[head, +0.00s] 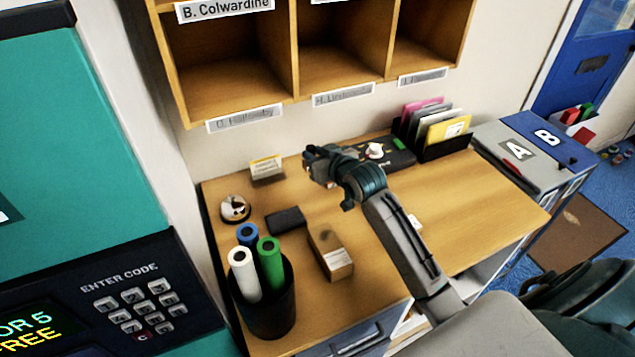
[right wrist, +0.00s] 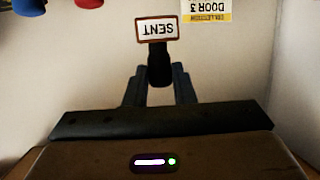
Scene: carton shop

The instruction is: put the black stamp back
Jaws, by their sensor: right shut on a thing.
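The black stamp (right wrist: 160,66) shows in the right wrist view between my two fingers, with a red-framed plate reading SENT upside down at its far end. My right gripper (right wrist: 159,88) is shut on it. In the head view my right gripper (head: 314,163) is over the back of the wooden desk, near the small card stand; the stamp is hard to make out there. A dark tray (head: 386,153) with a white round item and a green item is just right of the gripper, partly hidden by it. My left gripper is not in view.
A flat dark pad (head: 286,220), a bell (head: 235,209), a small carton (head: 330,252) and a black cup (head: 268,312) of rolled tubes stand on the desk (head: 480,210). A folder rack (head: 443,146) is at back right. Pigeonholes (head: 230,85) hang above.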

